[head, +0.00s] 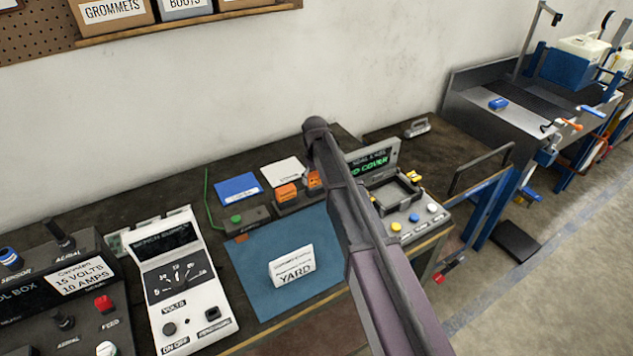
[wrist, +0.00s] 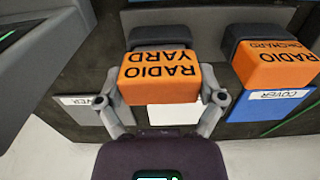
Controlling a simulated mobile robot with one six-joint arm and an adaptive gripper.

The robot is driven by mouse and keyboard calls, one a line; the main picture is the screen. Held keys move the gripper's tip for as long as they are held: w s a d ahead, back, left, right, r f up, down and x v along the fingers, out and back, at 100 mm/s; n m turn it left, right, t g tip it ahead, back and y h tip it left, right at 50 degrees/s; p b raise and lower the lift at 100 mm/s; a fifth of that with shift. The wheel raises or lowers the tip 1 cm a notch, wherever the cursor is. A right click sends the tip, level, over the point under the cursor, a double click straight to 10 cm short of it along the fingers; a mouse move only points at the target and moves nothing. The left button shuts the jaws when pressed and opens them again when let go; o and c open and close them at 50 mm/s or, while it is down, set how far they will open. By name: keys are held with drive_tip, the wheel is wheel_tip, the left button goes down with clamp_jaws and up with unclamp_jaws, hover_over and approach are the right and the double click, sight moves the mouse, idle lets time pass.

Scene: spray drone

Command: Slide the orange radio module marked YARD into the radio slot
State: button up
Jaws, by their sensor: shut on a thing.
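The orange radio module marked YARD (wrist: 158,78) is between the two fingers of my gripper (wrist: 160,92) in the wrist view, its lettering upside down. My gripper is shut on it. A dark holder (wrist: 165,42) shows just behind the module; I cannot tell whether the module still touches it. In the head view a part of the orange module (head: 314,179) shows beside my arm, which hides my fingers. A grey console (head: 413,229) with a green-lettered screen and a dark recess (head: 398,191) stands to the right. I cannot tell which opening is the radio slot.
A second orange module, marked ORCHARD (wrist: 272,62), sits close beside; it also shows in the head view (head: 286,193). A blue cover (head: 238,188) and a white cover (head: 284,172) lie behind. A white YARD card (head: 292,266) stands on the blue mat (head: 255,285). A white meter panel (head: 178,285) is left.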

sight(315, 174)
drive_tip(key=shift+r+p, duration=0.6)
drive_tip(key=shift+r, duration=0.05)
drive_tip(key=shift+r+p, duration=1.65)
drive_tip(key=shift+r, duration=0.05)
drive_tip(key=shift+r, duration=0.1)
wheel_tip(315, 174, up, 10)
drive_tip(key=p, duration=1)
drive_tip(key=shift+r+p, duration=0.2)
drive_tip(key=shift+p, duration=0.15)
drive_tip(key=shift+s, duration=0.1)
